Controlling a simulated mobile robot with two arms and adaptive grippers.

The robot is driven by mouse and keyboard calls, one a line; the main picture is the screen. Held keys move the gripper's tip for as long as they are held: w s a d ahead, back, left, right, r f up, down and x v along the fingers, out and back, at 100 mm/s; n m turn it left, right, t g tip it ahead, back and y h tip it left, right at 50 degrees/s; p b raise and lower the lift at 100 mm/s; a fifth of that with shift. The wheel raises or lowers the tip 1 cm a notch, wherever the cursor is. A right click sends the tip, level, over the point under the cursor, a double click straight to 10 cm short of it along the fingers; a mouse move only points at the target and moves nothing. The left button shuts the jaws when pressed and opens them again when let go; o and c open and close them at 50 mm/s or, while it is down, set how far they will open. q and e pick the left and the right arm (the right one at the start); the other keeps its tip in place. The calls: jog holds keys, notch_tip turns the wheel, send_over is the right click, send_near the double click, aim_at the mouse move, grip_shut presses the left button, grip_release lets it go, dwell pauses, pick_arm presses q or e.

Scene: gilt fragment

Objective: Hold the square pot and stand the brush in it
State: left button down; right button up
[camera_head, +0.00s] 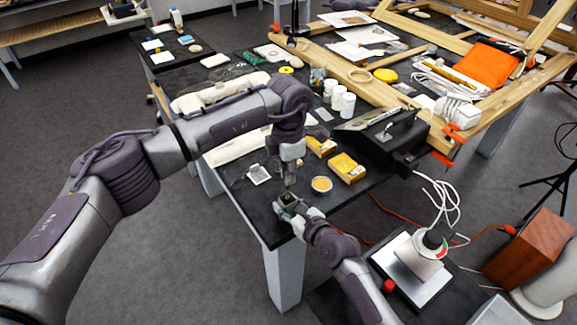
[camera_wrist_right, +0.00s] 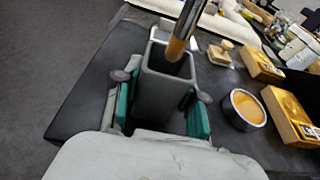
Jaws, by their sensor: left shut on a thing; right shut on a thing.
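The square pot (camera_wrist_right: 163,100) is dark grey, open at the top and upright. It stands at the table's near corner in the head view (camera_head: 284,200). My right gripper (camera_head: 298,210) is shut on it, with green pads (camera_wrist_right: 158,108) on opposite sides. The brush (camera_wrist_right: 184,30) is held nearly upright by my left gripper (camera_head: 291,160), directly above the pot. In the right wrist view its brown lower part overlaps the pot's mouth. I cannot tell how deep the lower end reaches. The left fingertips are not clear in the head view.
A round dish of yellow material (camera_head: 321,184) and yellow boxes (camera_head: 347,168) (camera_head: 321,147) stand right of the pot. A small silver tray (camera_head: 258,174) lies to its left. A black case (camera_head: 385,138) and wooden frame stand farther back. The table edge is close to the pot.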

pick_arm(q)
jog(key=shift+f, duration=2.55)
jog(key=shift+f, duration=0.9)
jog(key=c, duration=1.5)
grip_release()
jog(key=shift+c, duration=0.2)
jog(key=o, duration=0.6)
jog(key=shift+c, duration=0.2)
